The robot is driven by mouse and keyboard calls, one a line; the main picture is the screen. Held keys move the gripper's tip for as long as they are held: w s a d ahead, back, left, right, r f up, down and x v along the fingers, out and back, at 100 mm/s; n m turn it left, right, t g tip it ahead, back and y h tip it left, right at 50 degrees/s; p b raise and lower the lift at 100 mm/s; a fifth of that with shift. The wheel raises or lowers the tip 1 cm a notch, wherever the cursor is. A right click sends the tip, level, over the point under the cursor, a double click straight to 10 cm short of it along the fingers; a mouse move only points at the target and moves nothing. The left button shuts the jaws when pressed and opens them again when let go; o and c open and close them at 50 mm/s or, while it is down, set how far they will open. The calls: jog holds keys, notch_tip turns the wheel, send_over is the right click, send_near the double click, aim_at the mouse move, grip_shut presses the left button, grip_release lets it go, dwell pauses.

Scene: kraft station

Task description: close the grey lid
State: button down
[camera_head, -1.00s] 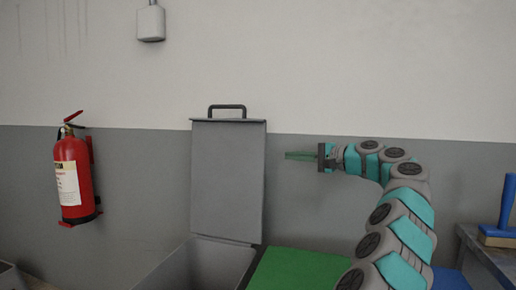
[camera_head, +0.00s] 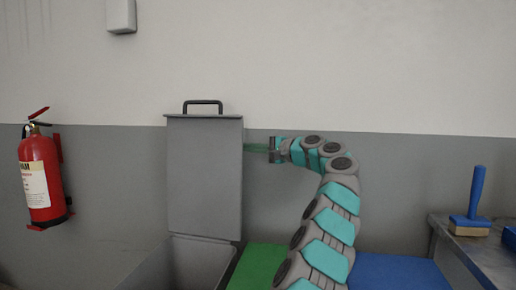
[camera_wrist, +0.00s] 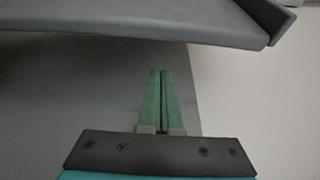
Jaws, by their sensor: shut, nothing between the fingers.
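The grey lid (camera_head: 204,180) stands upright, open, at the back of a grey bin (camera_head: 195,262), with a dark handle (camera_head: 203,103) on its top edge. The lid (camera_wrist: 150,22) crosses the top of that view, just beyond the fingertips. I cannot tell whether they touch it.
A red fire extinguisher (camera_head: 40,180) hangs on the wall at left. A green surface (camera_head: 258,266) and a blue surface (camera_head: 395,272) lie right of the bin. A grey table (camera_head: 480,255) at right holds a blue-handled tool (camera_head: 472,205). The wall is close behind the lid.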

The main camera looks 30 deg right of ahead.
jog(key=shift+s+a+r, duration=0.2)
jog(key=shift+s+a, duration=0.45)
jog(key=shift+s, duration=0.1)
jog(key=shift+s+a+r, duration=0.15)
jog(key=shift+s+a, duration=0.5)
jog(key=shift+s, duration=0.1)
jog(key=shift+a+f, duration=0.1)
